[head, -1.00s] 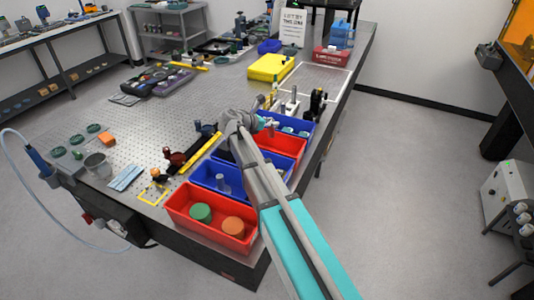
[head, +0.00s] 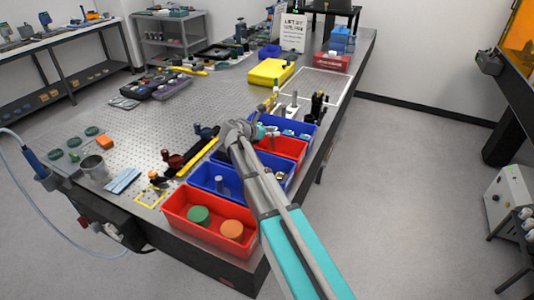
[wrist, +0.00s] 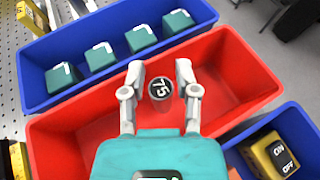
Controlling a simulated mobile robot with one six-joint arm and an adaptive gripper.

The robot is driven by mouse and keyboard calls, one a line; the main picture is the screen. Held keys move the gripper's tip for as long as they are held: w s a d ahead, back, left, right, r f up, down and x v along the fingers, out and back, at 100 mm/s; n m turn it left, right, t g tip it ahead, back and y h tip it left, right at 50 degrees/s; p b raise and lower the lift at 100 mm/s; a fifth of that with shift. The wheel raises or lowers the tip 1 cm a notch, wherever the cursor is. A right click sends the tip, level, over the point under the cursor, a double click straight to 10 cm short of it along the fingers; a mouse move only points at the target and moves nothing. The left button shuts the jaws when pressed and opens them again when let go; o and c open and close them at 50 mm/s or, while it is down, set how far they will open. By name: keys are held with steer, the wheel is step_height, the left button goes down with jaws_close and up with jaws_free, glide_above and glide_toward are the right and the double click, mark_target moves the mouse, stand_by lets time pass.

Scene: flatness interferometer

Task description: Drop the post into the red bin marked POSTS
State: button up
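The dark-topped post marked 75 (wrist: 160,90) shows upright between my gripper's fingers in the wrist view, with a gap on either side. My gripper (wrist: 160,68) is open above a red bin (wrist: 262,85). I cannot tell whether the post's lower end touches the bin floor. In the head view my gripper (head: 262,131) is over the middle red bin (head: 292,150), and the post cannot be made out there. No POSTS marking is readable on this bin.
A blue bin (wrist: 205,14) with several teal blocks adjoins the red bin on one side. Another blue bin (wrist: 303,122) with a yellow ON/OFF block adjoins the other. A nearer red bin (head: 183,222) holds a green and an orange cylinder. The perforated table (head: 130,130) lies left.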

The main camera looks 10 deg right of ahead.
steer(key=o, duration=0.3)
steer(key=shift+o, duration=0.2)
stand_by(0.3)
steer(key=shift+r, duration=0.15)
